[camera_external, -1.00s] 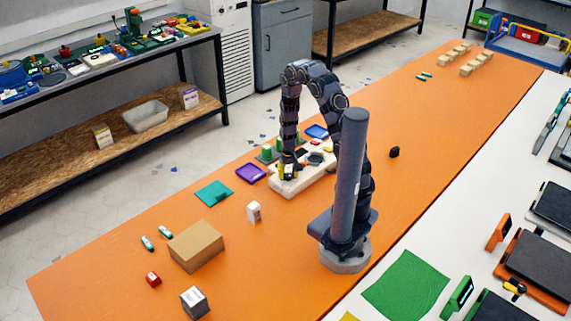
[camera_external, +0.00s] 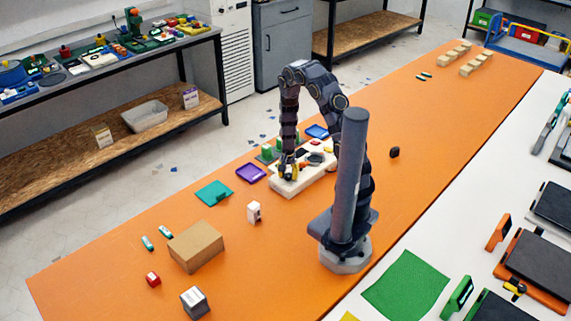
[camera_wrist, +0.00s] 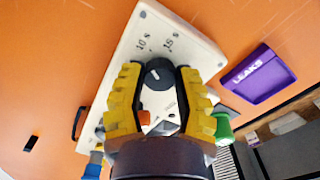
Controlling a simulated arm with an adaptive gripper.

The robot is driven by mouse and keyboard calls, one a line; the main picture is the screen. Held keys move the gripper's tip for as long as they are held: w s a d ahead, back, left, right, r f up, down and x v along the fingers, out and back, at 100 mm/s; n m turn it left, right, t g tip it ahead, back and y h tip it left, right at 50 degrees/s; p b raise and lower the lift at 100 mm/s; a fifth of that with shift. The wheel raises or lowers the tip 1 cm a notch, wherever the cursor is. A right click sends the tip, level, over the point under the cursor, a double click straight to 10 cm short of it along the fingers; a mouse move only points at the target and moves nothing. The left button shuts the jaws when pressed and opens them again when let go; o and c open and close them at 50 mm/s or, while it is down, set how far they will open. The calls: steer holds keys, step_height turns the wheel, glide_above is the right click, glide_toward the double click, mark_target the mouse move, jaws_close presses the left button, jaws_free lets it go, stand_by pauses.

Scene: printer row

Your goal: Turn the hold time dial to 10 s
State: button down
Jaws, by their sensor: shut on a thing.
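The hold time dial (camera_wrist: 158,75) is a dark round knob on a cream-white panel (camera_wrist: 190,45). The printed marks "10 s" and "15 s" show just above the dial in the wrist view, "10 s" at the left and "15 s" at the right. My gripper (camera_wrist: 157,82) has yellow ribbed fingers, one on each side of the dial, and is shut on it. A pale mark shows on the dial, but I cannot tell exactly where it points. In the external view my gripper (camera_external: 288,170) points down at the near-left end of the panel (camera_external: 312,182), and the dial is hidden.
A purple "LEAKS" tray (camera_wrist: 257,75) lies beside the panel, also in the external view (camera_external: 250,173). A teal tray (camera_external: 214,193), a small white box (camera_external: 254,212) and a cardboard box (camera_external: 196,246) stand nearer the left.

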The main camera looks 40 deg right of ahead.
mark_target(288, 175)
steer(key=shift+s+a, duration=0.1)
steer(key=c, duration=0.7)
jaws_free()
steer(key=shift+o, duration=0.2)
steer(key=shift+r, duration=0.55)
step_height(288, 175, up, 11)
steer(key=shift+f, duration=0.1)
